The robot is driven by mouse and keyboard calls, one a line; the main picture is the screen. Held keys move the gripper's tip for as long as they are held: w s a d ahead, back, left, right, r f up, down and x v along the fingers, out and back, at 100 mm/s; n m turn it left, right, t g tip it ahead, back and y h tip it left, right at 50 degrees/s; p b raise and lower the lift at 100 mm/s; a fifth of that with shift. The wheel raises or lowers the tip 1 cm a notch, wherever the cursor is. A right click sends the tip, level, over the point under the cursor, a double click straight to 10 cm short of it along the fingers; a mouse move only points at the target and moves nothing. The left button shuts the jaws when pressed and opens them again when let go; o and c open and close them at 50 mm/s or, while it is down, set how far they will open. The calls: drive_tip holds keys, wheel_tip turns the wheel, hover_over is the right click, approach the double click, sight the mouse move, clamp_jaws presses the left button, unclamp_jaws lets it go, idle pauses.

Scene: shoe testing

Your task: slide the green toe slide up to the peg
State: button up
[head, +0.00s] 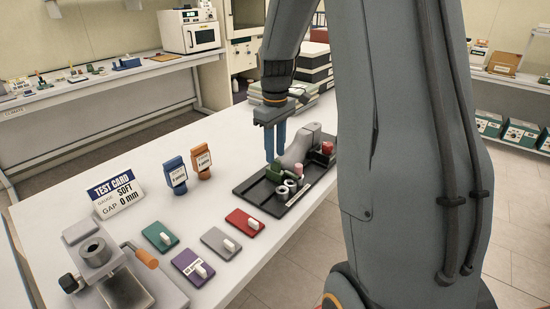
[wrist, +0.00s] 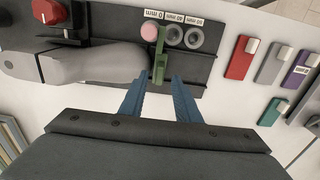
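In the wrist view the slide (wrist: 158,62) is a narrow upright piece by the toe of the grey foot form (wrist: 85,63). A pink round-topped piece (wrist: 150,30), which looks like a peg, is beside the slide's far end; it also shows in the head view (head: 299,169). I cannot tell whether they touch. My gripper (head: 275,152) points down over the slide. In the wrist view its blue fingers (wrist: 162,82) are apart, with the slide's near end between their tips.
Two grey rings (wrist: 184,37) stand beside the pink piece, with small labels behind. A red knob (head: 327,148) is at the tray's far end. Red (head: 245,222), grey, purple and teal blocks lie left of the tray.

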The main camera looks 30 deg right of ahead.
drive_tip(key=shift+r+b, duration=0.45)
drive_tip(key=shift+r, duration=2.1)
drive_tip(key=s+a+f+m, duration=0.1)
drive_tip(key=s+a+f, duration=0.2)
drive_tip(key=s, duration=0.3)
drive_tip(key=s+a+f+m+t, duration=0.1)
drive_tip(key=s+a+f+m, duration=0.1)
drive_tip(key=s+a, duration=0.4)
drive_tip(key=s+a+f+m, duration=0.1)
drive_tip(key=s+a+f, duration=0.3)
drive_tip(key=s, duration=0.2)
drive_tip(key=shift+a+f+m, duration=0.1)
drive_tip(key=shift+a+m, duration=0.3)
